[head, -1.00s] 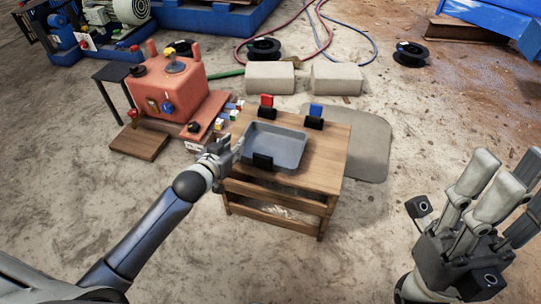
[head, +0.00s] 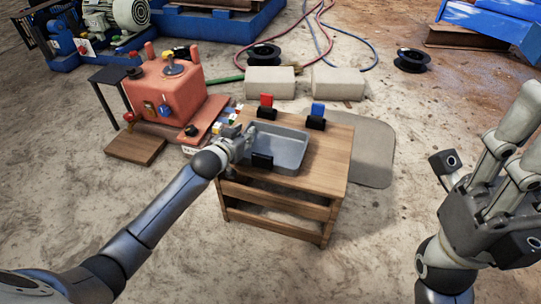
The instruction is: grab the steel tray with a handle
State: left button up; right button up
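The steel tray (head: 290,148) is a grey rectangular tray lying on the left part of the wooden table (head: 330,165). A black block (head: 262,161), perhaps its handle, shows at its near side. My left gripper (head: 240,140) is at the tray's left edge and overlaps it in the picture; I cannot tell if they touch. Its fingers are small and partly hidden, so their opening is unclear. My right gripper (head: 490,160) is at the right edge of the view, far from the table, with its fingers spread apart and nothing between them.
A red-handled item (head: 267,107) and a blue-handled item (head: 317,117) stand at the table's back edge. A red control box (head: 165,92) stands to the left. Pale blocks (head: 338,83), hoses and spools lie behind. Floor in front and right of the table is clear.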

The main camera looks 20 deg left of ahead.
pick_arm(q)
grip_shut()
jog(key=shift+r, duration=0.25)
dwell(0.4)
